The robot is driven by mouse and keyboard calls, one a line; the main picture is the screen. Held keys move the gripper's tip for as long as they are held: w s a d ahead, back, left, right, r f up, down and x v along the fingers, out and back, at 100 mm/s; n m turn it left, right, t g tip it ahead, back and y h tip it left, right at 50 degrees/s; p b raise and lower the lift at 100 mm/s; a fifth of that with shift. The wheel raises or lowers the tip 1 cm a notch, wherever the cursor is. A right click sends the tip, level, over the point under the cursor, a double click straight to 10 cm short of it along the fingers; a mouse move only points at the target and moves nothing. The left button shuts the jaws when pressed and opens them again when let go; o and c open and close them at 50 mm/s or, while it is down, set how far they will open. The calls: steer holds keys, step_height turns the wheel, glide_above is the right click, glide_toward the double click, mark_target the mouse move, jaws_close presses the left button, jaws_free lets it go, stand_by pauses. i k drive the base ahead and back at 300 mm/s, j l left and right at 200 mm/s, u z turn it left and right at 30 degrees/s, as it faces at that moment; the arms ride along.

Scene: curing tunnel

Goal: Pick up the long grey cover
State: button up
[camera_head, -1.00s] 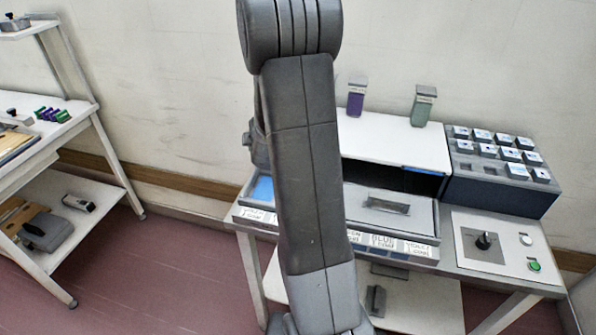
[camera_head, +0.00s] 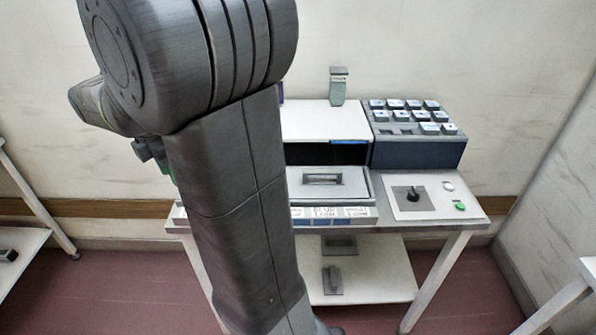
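A grey cover (camera_head: 348,190) with a raised bar handle (camera_head: 322,178) lies flat on the front part of the bench, before the dark opening of the white-topped tunnel (camera_head: 322,120). My arm hides its left part, so its full length cannot be seen. Smaller grey pieces with handles, one at the back (camera_head: 339,245) and one in front (camera_head: 332,281), are on the lower shelf. My large dark arm crosses the left half of the view, and no gripper fingers can be made out.
A dark rack (camera_head: 415,150) of several small blocks and a control panel (camera_head: 425,198) with a black knob and green button are at right. A white table corner (camera_head: 588,268) juts in at lower right.

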mark_target(304, 184)
steer(key=i+j+z, duration=0.15)
steer(key=z, duration=0.2)
steer(key=i+j+z, duration=0.15)
steer(key=z, duration=1.3)
